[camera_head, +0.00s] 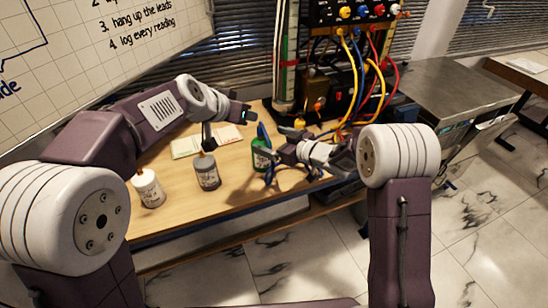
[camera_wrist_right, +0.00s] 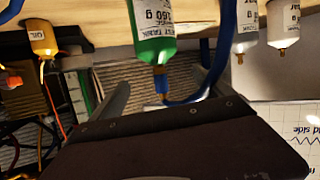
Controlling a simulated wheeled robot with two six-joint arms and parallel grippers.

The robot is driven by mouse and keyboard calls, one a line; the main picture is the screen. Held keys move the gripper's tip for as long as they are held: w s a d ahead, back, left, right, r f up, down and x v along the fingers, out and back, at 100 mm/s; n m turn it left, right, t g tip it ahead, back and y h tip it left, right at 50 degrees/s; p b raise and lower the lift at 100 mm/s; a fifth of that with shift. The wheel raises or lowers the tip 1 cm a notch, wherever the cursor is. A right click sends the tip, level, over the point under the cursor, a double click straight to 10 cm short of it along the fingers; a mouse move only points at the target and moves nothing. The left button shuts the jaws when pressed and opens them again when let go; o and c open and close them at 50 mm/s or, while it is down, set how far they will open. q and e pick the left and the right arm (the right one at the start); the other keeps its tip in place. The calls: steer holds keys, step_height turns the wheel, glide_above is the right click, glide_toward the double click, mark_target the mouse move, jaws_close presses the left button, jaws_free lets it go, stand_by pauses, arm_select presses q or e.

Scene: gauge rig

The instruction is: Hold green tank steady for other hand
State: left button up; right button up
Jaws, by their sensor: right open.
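The green tank (camera_head: 260,154) stands on the wooden bench in the head view, partly hidden by my right gripper. In the right wrist view the green tank (camera_wrist_right: 153,32) appears upside down, with a white label and a blue-and-brass tip. My right gripper (camera_head: 274,166) is open beside the tank. In the right wrist view its two grey fingers (camera_wrist_right: 170,70) are spread, one on each side of the tank's tip, with gaps showing. My left gripper (camera_head: 240,112) is above the bench, behind and left of the tank; its jaw opening is unclear.
A white bottle (camera_head: 148,188) and a grey bottle (camera_head: 207,170) stand left of the tank. An open booklet (camera_head: 215,140) lies behind. A panel with coloured cables (camera_head: 360,75) rises at the back right. A blue hose (camera_wrist_right: 212,62) curves near the tank. The bench's front edge is close.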

mark_target(258, 154)
steer(key=shift+g, duration=0.6)
steer(key=f, duration=0.7)
steer(key=shift+s+d+f, duration=0.1)
steer(key=shift+d+f, duration=0.2)
steer(key=shift+d, duration=0.05)
steer(key=x, duration=0.9)
steer(key=shift+f, duration=0.1)
steer(key=c, duration=2)
steer(key=o, duration=1.2)
steer(key=c, duration=1)
